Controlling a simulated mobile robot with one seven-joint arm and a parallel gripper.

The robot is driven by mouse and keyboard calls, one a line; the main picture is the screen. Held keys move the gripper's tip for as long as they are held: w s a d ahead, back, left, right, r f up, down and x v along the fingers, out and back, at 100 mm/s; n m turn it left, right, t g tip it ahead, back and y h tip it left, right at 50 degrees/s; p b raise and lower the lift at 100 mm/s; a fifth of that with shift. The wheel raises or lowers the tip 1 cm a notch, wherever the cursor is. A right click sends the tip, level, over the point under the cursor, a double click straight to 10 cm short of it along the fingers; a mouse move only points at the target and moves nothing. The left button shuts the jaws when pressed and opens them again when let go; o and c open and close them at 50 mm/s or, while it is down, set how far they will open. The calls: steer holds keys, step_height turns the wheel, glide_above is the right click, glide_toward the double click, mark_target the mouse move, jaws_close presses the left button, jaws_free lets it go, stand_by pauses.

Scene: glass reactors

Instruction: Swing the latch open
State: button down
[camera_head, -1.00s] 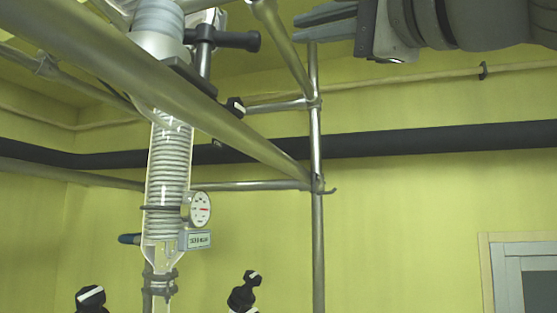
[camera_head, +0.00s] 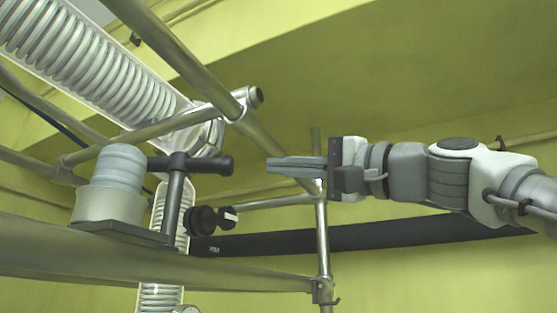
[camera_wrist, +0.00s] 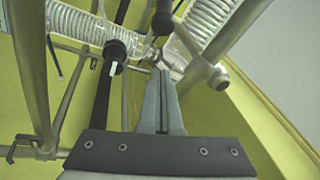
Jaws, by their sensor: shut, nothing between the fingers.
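The likely latch is a dark T-shaped handle (camera_head: 198,165) on an upright post beside a pale ribbed cylinder, left of centre in the head view. Its crossbar lies roughly level. In the wrist view, a dark handle end (camera_wrist: 163,22) shows just beyond the fingertips. My gripper (camera_head: 268,166) is shut and empty, its fingers pointing left at the rounded right end of the crossbar. A gap separates them in the head view. The gripper also shows in the wrist view (camera_wrist: 160,78), its two grey fingers together.
Metal frame tubes (camera_head: 180,65) cross above and behind the handle, and a thick rail (camera_head: 120,262) runs below it. A glass coil condenser (camera_head: 85,55) slants at upper left. A black knob with a white mark (camera_head: 228,216) sits just below the handle.

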steer(key=p+x, duration=0.3)
steer(key=x, duration=0.5)
steer(key=s, duration=0.1)
steer(key=s+f+b, duration=0.2)
steer(key=shift+s+d, duration=0.2)
steer(key=shift+s, duration=0.05)
stand_by(0.3)
